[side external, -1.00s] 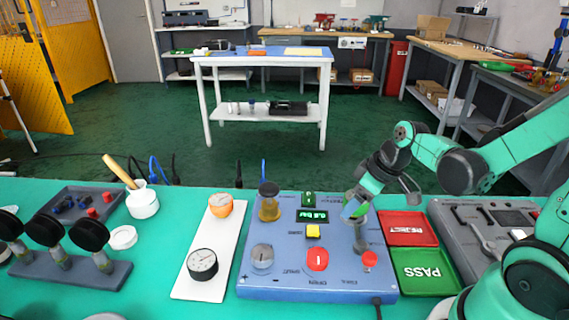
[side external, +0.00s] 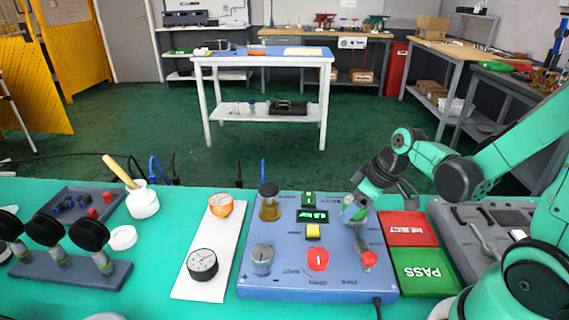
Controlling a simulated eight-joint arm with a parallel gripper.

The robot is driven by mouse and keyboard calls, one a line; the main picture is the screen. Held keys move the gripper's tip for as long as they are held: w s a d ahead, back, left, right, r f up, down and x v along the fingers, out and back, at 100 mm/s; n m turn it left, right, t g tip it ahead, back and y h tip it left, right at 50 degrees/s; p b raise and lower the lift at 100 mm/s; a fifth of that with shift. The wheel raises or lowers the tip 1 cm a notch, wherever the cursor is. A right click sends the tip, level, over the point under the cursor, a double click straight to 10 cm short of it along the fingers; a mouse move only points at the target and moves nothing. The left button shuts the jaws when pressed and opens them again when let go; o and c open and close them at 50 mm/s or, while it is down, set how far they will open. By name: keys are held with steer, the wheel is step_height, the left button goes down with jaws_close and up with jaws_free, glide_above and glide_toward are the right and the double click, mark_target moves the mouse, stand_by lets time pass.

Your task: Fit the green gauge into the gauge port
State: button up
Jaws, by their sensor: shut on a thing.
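My gripper (side external: 361,206) is shut on the green gauge (side external: 350,212), which is tilted and partly covered by the fingers. They are over the right rear part of the blue positioner panel (side external: 284,276). A grey post (side external: 361,240) on the panel stands just below the gauge. I cannot tell whether this post is the gauge port, or whether the gauge touches it.
The panel carries a brass cylinder (side external: 269,207), a small display (side external: 312,216), a yellow button (side external: 313,232), a grey knob (side external: 262,259), a red dial (side external: 317,259) and a red cap (side external: 369,259). A red tray (side external: 411,229) and a green PASS tray (side external: 423,270) lie to its right.

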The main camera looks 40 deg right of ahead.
steer(key=o, duration=1.1)
steer(key=v, duration=1)
steer(key=shift+s+r, duration=0.2)
steer(key=shift+r, duration=0.2)
steer(key=shift+r, duration=0.1)
steer(key=shift+r, duration=3.45)
steer(key=w+a+f+t, duration=0.1)
steer(key=a+f, duration=0.1)
steer(key=w+a+f+m+t, duration=0.1)
steer(key=a+f, duration=0.2)
steer(key=w+a+f+m+h, duration=0.1)
steer(key=a+f, duration=0.2)
steer(key=shift+w+a+t, duration=0.1)
steer(key=shift+a+t, duration=0.05)
steer(key=shift+t, duration=0.25)
